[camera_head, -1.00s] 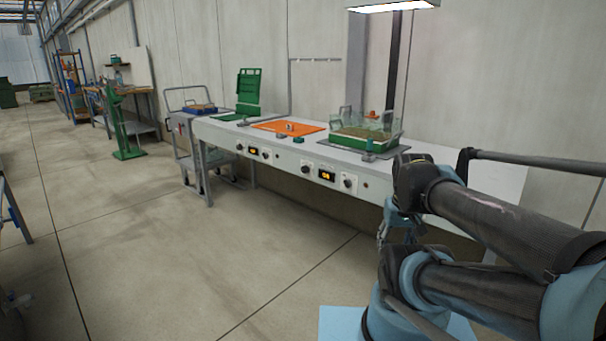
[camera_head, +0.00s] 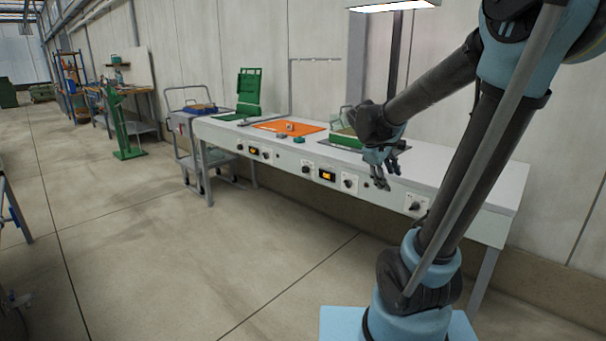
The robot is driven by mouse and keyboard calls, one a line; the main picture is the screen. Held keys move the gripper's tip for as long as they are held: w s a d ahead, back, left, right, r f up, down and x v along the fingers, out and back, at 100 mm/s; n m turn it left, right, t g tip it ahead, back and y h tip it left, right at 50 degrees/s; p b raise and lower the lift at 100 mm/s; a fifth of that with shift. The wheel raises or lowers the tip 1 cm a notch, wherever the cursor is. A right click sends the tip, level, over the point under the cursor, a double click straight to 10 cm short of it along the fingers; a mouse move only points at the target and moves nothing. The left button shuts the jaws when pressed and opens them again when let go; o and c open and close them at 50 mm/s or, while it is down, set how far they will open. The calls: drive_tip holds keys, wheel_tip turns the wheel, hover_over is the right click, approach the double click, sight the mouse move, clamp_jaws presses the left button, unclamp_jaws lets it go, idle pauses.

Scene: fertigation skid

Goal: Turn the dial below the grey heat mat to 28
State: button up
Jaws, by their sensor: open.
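The grey heat mat (camera_head: 342,148) lies on the right part of the white bench, under a green tray (camera_head: 345,139), and my gripper and forearm hide much of both. On the bench front below it are a dark dial (camera_head: 306,170), a lit orange display (camera_head: 327,175) and another dark dial (camera_head: 347,183). The numbers and pointer positions are too small to read. My gripper (camera_head: 386,182) is open and empty, with its fingers pointing down in front of the bench front, to the right of these dials. I cannot tell how far it is from the panel.
Another dial (camera_head: 414,206) sits farther right on the bench front. An orange mat (camera_head: 287,127) lies left of the grey one, with its own display (camera_head: 253,150) below. The floor before the bench is clear.

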drive_tip(key=w+a+f+n+t+h, duration=0.15)
drive_tip(key=w+a+n, duration=0.35)
drive_tip(key=w+a, duration=0.5)
drive_tip(key=w+a+n+t+h, duration=0.35)
drive_tip(key=w+a, duration=0.35)
drive_tip(key=w, duration=0.8)
drive_tip(key=n+t, duration=0.6)
drive_tip(key=n, duration=0.4)
approach(304, 169)
drive_tip(key=shift+h, duration=0.4)
drive_tip(key=x, duration=0.9)
drive_tip(key=shift+w+a+f, duration=0.1)
drive_tip(key=shift+w+f, duration=0.25)
drive_tip(key=shift+f, duration=0.05)
drive_tip(key=c, duration=1)
